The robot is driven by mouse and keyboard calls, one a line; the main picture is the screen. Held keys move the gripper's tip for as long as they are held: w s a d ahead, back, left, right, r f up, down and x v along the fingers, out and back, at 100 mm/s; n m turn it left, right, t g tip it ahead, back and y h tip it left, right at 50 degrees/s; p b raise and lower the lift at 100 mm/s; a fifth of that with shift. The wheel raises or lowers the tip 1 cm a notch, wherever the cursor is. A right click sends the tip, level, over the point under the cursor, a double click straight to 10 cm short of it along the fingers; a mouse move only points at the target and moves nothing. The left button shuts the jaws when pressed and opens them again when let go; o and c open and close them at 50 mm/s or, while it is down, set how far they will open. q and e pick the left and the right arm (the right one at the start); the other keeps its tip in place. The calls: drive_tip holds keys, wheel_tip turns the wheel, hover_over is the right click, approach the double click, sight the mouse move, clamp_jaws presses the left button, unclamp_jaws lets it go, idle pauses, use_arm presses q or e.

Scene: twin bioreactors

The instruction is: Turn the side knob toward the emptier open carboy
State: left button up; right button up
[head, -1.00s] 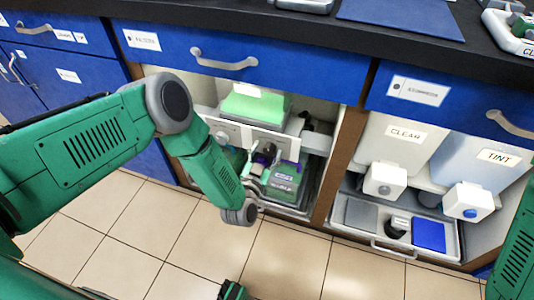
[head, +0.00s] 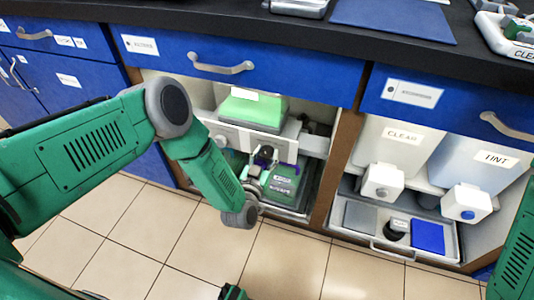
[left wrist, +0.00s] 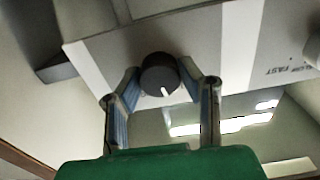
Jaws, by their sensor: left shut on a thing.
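The side knob (left wrist: 160,73) is round and black with a white mark, on the face of a grey and white panel in the left wrist view. Its mark points down and slightly right there. My left gripper (left wrist: 160,76) is shut on the knob, with a finger on each side. In the head view my left gripper (head: 260,170) reaches into the open left cabinet, and the knob is too small and covered to read. A green-filled container (head: 252,110) sits above the white panel (head: 232,134). A second green container (head: 284,184) stands below it. Their fill levels are unclear.
The right cabinet holds carboys labelled CLEAR (head: 402,136) and TINT (head: 494,158) with white tap blocks, above a grey tray (head: 352,232). A wooden divider (head: 335,170) separates the cabinets. Blue drawers and a black counter (head: 300,30) overhang. The tiled floor is clear.

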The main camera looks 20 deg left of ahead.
use_arm(q)
drive_tip(key=n, duration=0.3)
drive_tip(key=shift+s+f, duration=0.15)
drive_tip(key=shift+f+n, duration=0.1)
drive_tip(key=shift+n, duration=1.8)
drive_tip(key=shift+s, duration=0.1)
drive_tip(key=o, duration=1.1)
drive_tip(key=s, duration=1.1)
drive_tip(key=shift+s+a, duration=0.25)
drive_tip(key=shift+s, duration=0.15)
